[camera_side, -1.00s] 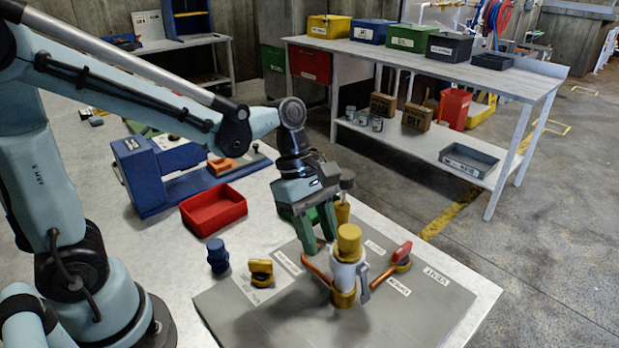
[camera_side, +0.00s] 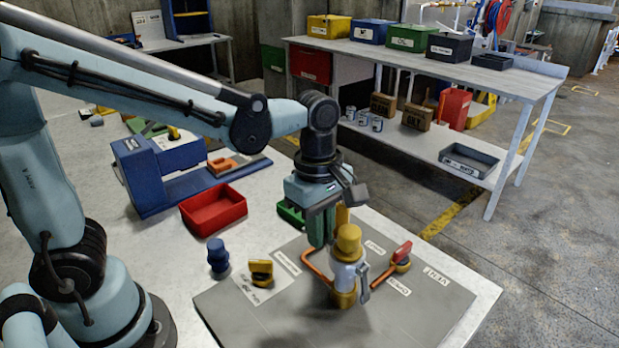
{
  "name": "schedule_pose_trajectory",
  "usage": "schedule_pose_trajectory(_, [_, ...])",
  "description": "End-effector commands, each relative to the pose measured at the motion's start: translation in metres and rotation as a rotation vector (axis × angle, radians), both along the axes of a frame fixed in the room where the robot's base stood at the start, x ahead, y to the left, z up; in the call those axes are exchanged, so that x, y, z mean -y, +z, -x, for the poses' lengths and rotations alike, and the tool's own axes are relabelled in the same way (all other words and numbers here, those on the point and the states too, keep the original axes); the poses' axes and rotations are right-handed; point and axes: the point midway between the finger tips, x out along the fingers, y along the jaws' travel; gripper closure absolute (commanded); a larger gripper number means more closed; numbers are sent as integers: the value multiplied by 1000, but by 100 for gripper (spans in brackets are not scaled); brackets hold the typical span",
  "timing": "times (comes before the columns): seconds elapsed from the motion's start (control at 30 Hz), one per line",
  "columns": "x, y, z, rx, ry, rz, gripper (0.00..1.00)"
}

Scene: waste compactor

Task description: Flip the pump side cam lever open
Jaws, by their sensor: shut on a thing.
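The white coupling body (camera_side: 346,274) stands upright on the grey panel, with a yellow cap (camera_side: 348,241) on top and a yellow base (camera_side: 344,299). A grey cam lever (camera_side: 363,281) hangs on its right side, apart from my gripper. My gripper (camera_side: 321,241) points down on the left, far side of the coupling. Its green fingers are close together, shut on what appears to be the other cam lever. That lever is hidden by the fingers and the coupling, so its angle cannot be told. An orange pipe (camera_side: 317,273) bends past below the fingertips to the coupling.
A yellow-black knob (camera_side: 260,272) and blue plug (camera_side: 218,256) are at left. The red tray (camera_side: 213,210) lies farther back. The panel's front (camera_side: 400,325) is clear.

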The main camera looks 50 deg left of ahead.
Motion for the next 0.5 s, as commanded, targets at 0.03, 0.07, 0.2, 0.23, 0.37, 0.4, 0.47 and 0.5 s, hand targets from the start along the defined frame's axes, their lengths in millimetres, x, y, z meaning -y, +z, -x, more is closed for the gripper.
schedule_pose_trajectory(0.03, [2, 0, 0, 0, -5, -30, 100])
schedule_pose_trajectory(0.07, [2, 1, 0, 1, -4, -44, 100])
schedule_pose_trajectory(0.2, [1, 2, 0, 2, -1, -79, 100])
schedule_pose_trajectory(0.23, [1, 2, 0, 2, 0, -80, 100])
schedule_pose_trajectory(0.37, [1, 2, 0, 2, 0, -80, 100])
schedule_pose_trajectory(0.4, [1, 2, 0, 2, 0, -79, 100])
schedule_pose_trajectory(0.47, [1, 2, 0, 2, 0, -79, 100])
schedule_pose_trajectory(0.5, [1, 2, 0, 2, 0, -79, 84])
